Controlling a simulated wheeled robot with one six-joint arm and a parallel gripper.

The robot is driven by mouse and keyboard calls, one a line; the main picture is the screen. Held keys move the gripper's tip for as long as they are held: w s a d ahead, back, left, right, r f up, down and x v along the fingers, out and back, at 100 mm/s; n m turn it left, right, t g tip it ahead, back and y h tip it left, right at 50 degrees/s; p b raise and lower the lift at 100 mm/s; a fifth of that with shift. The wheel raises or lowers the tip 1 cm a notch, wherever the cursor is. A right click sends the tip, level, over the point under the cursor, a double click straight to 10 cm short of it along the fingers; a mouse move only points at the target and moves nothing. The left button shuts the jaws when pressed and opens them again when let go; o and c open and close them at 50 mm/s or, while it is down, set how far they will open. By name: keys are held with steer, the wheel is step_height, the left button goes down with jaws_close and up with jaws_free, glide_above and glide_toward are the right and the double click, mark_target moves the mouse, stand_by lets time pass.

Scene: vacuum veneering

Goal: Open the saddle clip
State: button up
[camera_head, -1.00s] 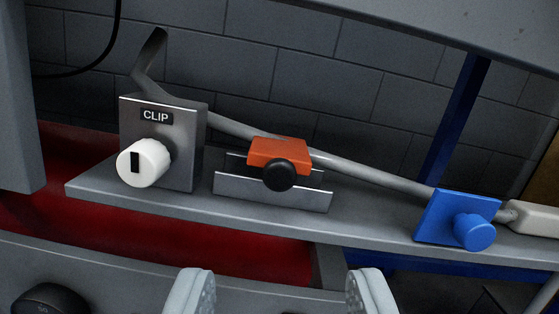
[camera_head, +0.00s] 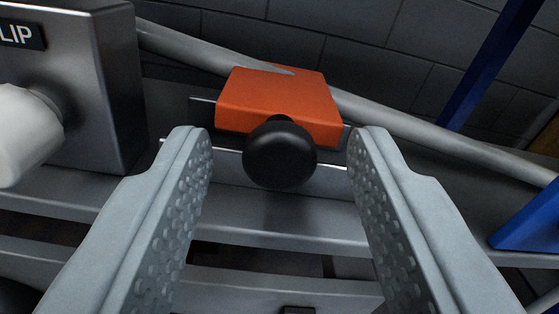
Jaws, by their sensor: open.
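The saddle clip has an orange block (camera_head: 285,100) lying over a grey hose (camera_head: 200,52), with a round black knob (camera_head: 280,153) on its front. It sits on a metal bracket (camera_head: 232,165) on the shelf. My gripper (camera_head: 280,148) is open, with one textured finger to the left of the black knob and one to the right. Both fingers are apart from the knob, with a gap on each side. Whether the fingertips reach as deep as the knob is hard to tell.
A grey box (camera_head: 95,85) with a label ending in "LIP" and a white knob (camera_head: 25,135) stands close on the left. The grey shelf (camera_head: 290,235) runs below. A brick wall (camera_head: 350,35) is behind.

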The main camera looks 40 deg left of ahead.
jaws_close()
steer(key=shift+w+a+r+g+h, duration=0.15)
steer(key=shift+r+g+h, duration=0.75)
steer(key=shift+r+h, duration=0.45)
steer(key=shift+w+a+r, duration=0.15)
steer(key=shift+r, duration=0.6)
jaws_free()
steer(key=shift+f, duration=0.1)
steer(key=v, duration=1.7)
steer(key=shift+d, duration=0.25)
steer(key=shift+f, duration=0.15)
steer(key=shift+c, duration=0.4)
